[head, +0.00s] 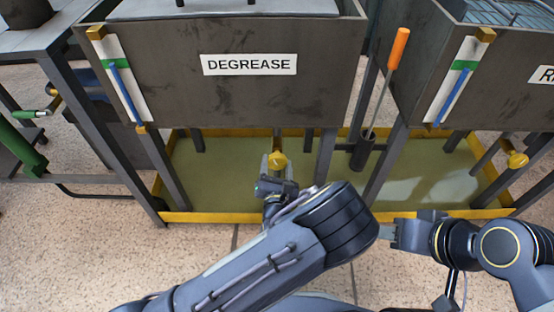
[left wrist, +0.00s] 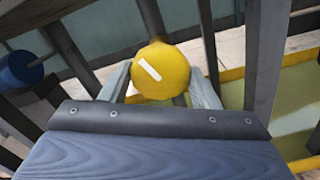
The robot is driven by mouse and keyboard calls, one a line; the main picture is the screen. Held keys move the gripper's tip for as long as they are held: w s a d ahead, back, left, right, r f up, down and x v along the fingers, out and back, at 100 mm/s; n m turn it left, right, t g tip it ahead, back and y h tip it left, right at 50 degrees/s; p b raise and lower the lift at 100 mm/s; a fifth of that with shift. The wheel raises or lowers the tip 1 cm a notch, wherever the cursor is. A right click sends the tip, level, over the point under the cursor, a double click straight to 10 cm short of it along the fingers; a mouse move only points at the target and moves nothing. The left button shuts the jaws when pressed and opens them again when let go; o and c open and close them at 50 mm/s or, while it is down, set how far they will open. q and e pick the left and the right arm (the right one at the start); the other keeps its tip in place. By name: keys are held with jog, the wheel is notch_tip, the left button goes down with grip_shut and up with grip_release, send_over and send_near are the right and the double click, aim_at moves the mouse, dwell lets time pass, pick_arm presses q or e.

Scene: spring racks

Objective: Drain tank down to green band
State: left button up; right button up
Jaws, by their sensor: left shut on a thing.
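The DEGREASE tank (head: 300,95) is a dark grey box on legs. Its level gauge (head: 106,47) is a white strip on the front left with a green band (head: 115,63). A blue column (head: 126,92) rises in the gauge and its top is at the lower edge of the band. A yellow valve knob (head: 278,160) is below the tank; it also shows in the left wrist view (left wrist: 162,72) with a slanted white mark. My left gripper (head: 275,176) is shut on this knob. My right gripper (head: 388,233) is away at the right, its fingers too small to read.
A second tank (head: 500,75) stands at the right with its own gauge (head: 459,80) and yellow knob (head: 517,160). An orange-handled rod (head: 397,48) stands in a dark holder (head: 362,152) between the tanks. A yellow-edged tray (head: 225,175) lies below. Green pipework (head: 22,148) is at the left.

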pick_arm(q)
jog(key=m+p, duration=0.2)
jog(key=m, duration=0.1)
jog(key=shift+r, duration=0.1)
jog(key=shift+m+p, duration=0.7)
jog(key=shift+m, duration=0.1)
jog(key=o, duration=1)
jog(key=shift+s, duration=0.1)
jog(key=s+p, duration=0.1)
jog(key=s, duration=0.6)
jog(key=shift+s+p, duration=0.35)
